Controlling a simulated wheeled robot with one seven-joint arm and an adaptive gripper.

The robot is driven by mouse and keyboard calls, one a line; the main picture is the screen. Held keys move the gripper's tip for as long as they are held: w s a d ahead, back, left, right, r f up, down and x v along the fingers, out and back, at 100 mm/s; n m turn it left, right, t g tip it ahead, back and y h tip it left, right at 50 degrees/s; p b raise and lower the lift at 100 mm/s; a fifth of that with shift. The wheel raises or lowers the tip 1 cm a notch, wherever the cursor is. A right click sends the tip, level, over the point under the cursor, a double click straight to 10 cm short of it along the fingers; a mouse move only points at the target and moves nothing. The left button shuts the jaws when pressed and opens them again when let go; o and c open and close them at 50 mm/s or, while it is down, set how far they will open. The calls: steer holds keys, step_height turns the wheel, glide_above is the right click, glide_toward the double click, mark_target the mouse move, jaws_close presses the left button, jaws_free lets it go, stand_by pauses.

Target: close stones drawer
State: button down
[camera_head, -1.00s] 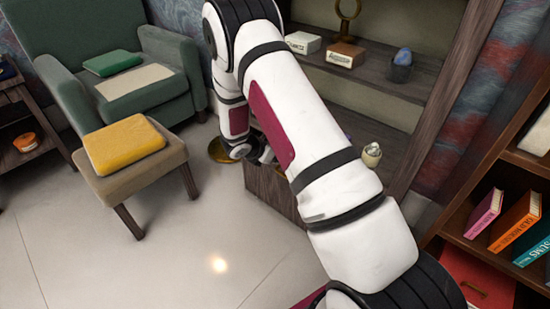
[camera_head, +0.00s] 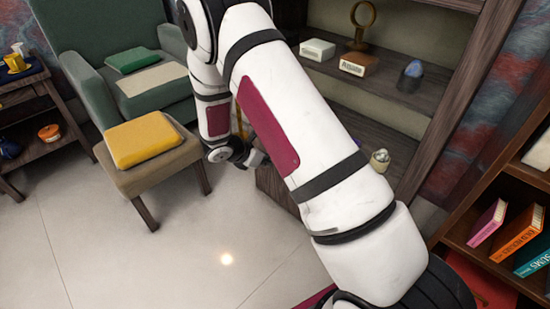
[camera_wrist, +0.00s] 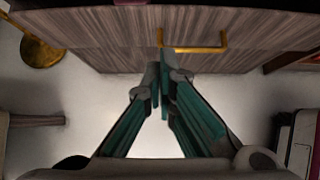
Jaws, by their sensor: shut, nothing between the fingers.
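A wooden drawer (camera_head: 276,190) juts from the lower part of the shelf unit in the head view, mostly hidden behind my arm. In the wrist view, its grained wooden front (camera_wrist: 115,58) fills the top, with a brass bar handle (camera_wrist: 208,49). My gripper (camera_wrist: 165,62) is shut and empty, its teal-sided fingers together. The drawer's inside and any stones are hidden.
A footstool with a yellow cushion (camera_head: 141,142) and a green armchair (camera_head: 85,40) stand left. A bookcase (camera_head: 505,195) stands right. A round brass base (camera_wrist: 40,50) is on the floor left of the drawer. The pale floor (camera_head: 120,265) in front is clear.

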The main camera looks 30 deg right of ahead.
steer(key=s+a+f+n+t+h+p, duration=0.2)
steer(key=s+f+n+h, duration=0.25)
steer(key=n, duration=1.35)
steer(key=shift+h, duration=0.35)
steer(key=b+x, duration=0.1)
steer(key=x, duration=0.3)
steer(key=b+x, duration=0.2)
steer(key=x, duration=0.2)
steer(key=s+b+x, duration=0.1)
steer(key=b+x, duration=0.1)
steer(key=x, duration=0.2)
steer(key=shift+w+d+r, duration=0.1)
steer(key=shift+d+r, duration=0.2)
steer(key=shift+d, duration=0.2)
steer(key=shift+w+d, duration=0.15)
steer(key=shift+d, duration=0.4)
steer(key=shift+d+r, duration=0.1)
steer(key=shift+w+d+p, duration=0.25)
steer(key=shift+d+p, duration=0.05)
steer(key=shift+d, duration=0.5)
steer(key=shift+w+d+p, duration=0.3)
steer(key=shift+d, duration=0.5)
steer(key=shift+w+d+p, duration=0.25)
steer(key=shift+d+p, duration=0.05)
steer(key=shift+d, duration=0.55)
